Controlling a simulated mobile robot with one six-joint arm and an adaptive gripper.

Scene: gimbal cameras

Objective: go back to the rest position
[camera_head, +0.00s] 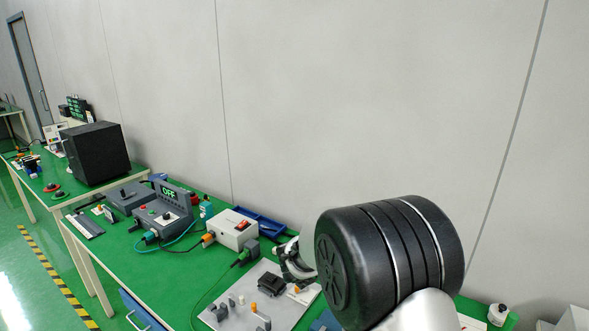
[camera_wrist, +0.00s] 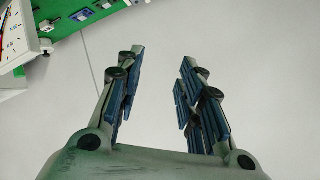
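My gripper (camera_wrist: 163,70) is open in the wrist view, with two blue-padded fingers well apart and nothing between them. Bare pale surface shows behind the fingers. In the head view my gripper (camera_head: 292,263) is partly hidden behind my large black arm joint, beside a grey fixture plate (camera_head: 285,318) on the green bench (camera_head: 165,265). Whether it touches anything there cannot be told.
A large black box (camera_head: 96,153) stands farther left. A small white bottle (camera_head: 498,314) is at right. The wall (camera_head: 380,100) is bare.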

